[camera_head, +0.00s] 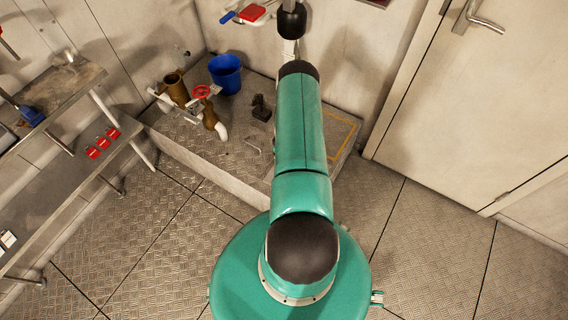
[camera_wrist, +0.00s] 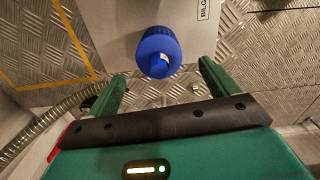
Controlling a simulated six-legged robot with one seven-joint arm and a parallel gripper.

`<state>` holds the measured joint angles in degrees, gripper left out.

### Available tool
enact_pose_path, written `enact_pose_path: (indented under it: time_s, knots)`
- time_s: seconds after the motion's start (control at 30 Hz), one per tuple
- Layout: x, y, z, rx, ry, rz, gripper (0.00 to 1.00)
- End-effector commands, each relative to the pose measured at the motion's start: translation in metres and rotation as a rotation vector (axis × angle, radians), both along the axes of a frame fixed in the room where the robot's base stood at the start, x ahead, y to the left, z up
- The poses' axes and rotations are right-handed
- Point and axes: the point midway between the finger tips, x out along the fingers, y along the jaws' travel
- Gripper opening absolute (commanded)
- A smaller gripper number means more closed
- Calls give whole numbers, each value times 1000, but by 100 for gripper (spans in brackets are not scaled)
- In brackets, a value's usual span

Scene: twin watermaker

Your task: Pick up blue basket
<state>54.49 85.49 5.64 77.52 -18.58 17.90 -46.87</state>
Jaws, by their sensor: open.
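The blue basket (camera_head: 226,74) stands upright on a raised metal platform in the head view, open at the top, at the back near the wall corner. In the wrist view my gripper (camera_wrist: 161,70) is open, its two green fingers apart with nothing held between them. A round blue ribbed object (camera_wrist: 158,48) shows just beyond the fingertips; I cannot tell whether it is the basket or a knob. In the head view my arm reaches up and away, to the right of the basket, and my gripper's fingers cannot be made out.
Brown pipework with a red valve wheel (camera_head: 201,92) stands left of the basket. A small dark fitting (camera_head: 261,107) is on the platform (camera_head: 230,150). A red and blue item (camera_head: 252,13) is at the wall above. Metal shelves (camera_head: 60,205) line the left; a door (camera_head: 475,100) is right.

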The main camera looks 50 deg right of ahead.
Motion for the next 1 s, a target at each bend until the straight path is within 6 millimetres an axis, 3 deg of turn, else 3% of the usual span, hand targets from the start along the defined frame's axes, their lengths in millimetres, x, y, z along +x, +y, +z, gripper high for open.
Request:
enact_pose_path:
  time_s: [0.43, 0.73, 1.0]
  knots:
    - [-2, -1, -49, 1, 1, 0, 86]
    - [-1, -2, -55, 0, 0, 0, 86]
    - [-1, -2, -54, 0, 0, 0, 38]
